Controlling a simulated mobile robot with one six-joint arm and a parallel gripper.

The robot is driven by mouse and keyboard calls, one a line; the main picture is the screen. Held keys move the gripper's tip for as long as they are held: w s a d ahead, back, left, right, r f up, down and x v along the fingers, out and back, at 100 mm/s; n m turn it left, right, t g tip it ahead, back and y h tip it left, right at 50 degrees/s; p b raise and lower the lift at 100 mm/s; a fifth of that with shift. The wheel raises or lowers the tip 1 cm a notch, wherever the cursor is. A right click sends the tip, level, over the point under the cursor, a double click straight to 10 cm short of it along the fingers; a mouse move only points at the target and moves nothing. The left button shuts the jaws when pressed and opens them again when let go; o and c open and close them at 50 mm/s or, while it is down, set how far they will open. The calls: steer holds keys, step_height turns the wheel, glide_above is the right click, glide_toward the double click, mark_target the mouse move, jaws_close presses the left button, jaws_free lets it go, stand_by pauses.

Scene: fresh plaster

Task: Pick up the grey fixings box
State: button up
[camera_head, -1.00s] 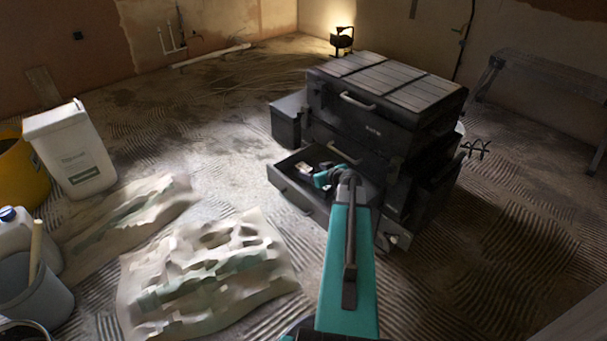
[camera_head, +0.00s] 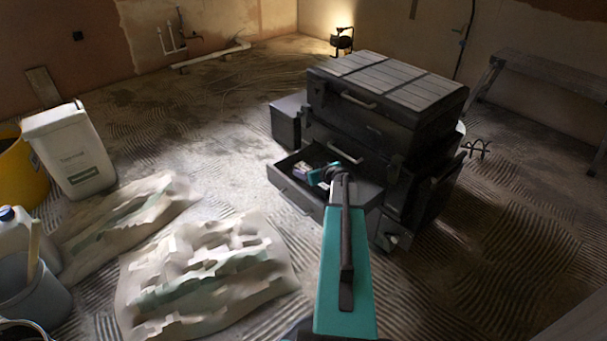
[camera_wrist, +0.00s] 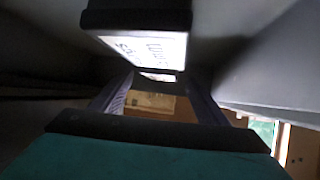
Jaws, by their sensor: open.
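The open drawer (camera_head: 291,190) of the black tool chest (camera_head: 385,105) holds small items, and my gripper (camera_head: 318,174) is inside it. In the wrist view, a dark box with a white handwritten label (camera_wrist: 150,45) stands at the top, just beyond my gripper (camera_wrist: 153,82). It looks like the grey fixings box, but the shade makes its colour uncertain. My gripper is open, its two fingers spread. A brown piece with a pale label (camera_wrist: 150,102) shows between them, apparently below. In the head view my arm partly hides the drawer's contents.
The drawer walls (camera_wrist: 255,60) are close around my gripper. Crumpled sacks (camera_head: 205,275) lie on the ridged floor at the left, near a white tub (camera_head: 70,150) and a bucket (camera_head: 30,295). A lit work lamp (camera_head: 341,40) stands behind the chest.

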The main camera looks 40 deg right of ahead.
steer(key=shift+w+d+f, duration=0.15)
steer(key=shift+w+f, duration=0.2)
steer(key=shift+w, duration=0.25)
steer(key=c, duration=1.5)
steer(key=shift+o, duration=0.2)
steer(key=shift+r, duration=0.1)
step_height(320, 180, up, 10)
steer(key=p, duration=0.2)
steer(key=shift+p, duration=0.35)
